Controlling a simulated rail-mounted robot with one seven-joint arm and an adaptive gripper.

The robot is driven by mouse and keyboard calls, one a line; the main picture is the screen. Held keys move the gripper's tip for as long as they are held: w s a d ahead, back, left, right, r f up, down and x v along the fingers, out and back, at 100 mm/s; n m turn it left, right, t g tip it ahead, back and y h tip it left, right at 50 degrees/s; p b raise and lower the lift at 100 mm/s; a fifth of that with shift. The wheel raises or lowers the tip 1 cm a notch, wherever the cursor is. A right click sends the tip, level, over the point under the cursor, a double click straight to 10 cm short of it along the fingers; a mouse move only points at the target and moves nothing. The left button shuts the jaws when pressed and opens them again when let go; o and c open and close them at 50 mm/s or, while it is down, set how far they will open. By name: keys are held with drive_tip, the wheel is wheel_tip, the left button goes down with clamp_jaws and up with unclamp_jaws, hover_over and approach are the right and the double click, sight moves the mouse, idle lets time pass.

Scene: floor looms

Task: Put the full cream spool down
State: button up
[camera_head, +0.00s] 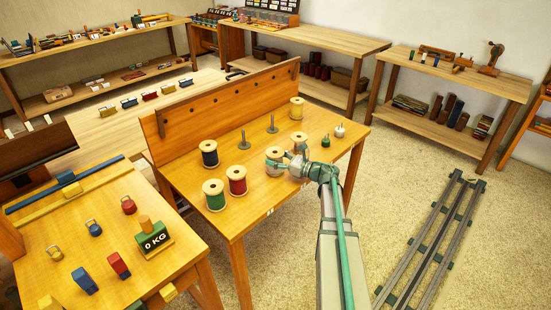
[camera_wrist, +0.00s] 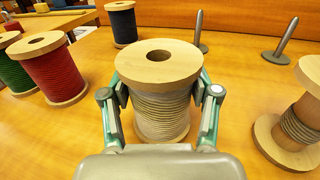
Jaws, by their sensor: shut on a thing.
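My gripper (camera_head: 289,162) is shut on the full cream spool (camera_head: 274,153), over the front part of the orange table. In the wrist view, the spool (camera_wrist: 160,105) stands upright between the two fingers, its pale wooden top flange (camera_wrist: 158,62) facing up. Cream thread fills its core.
A green spool (camera_head: 214,195), a red spool (camera_head: 237,180) and a dark blue spool (camera_head: 209,153) stand to the left. Two metal pegs (camera_head: 243,140) (camera_head: 272,124) rise behind. Another light spool (camera_head: 297,108) stands at the back right. Small items (camera_head: 339,131) lie at the right.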

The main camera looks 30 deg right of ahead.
drive_tip(key=shift+f, duration=0.15)
drive_tip(key=o, duration=1.3)
drive_tip(key=shift+c, duration=0.2)
drive_tip(key=shift+r, duration=0.3)
drive_tip(key=b+v, duration=0.3)
drive_tip(key=v, duration=0.8)
drive_tip(key=shift+s+d+f, duration=0.1)
drive_tip(key=shift+s+d, duration=0.15)
drive_tip(key=shift+s, duration=0.1)
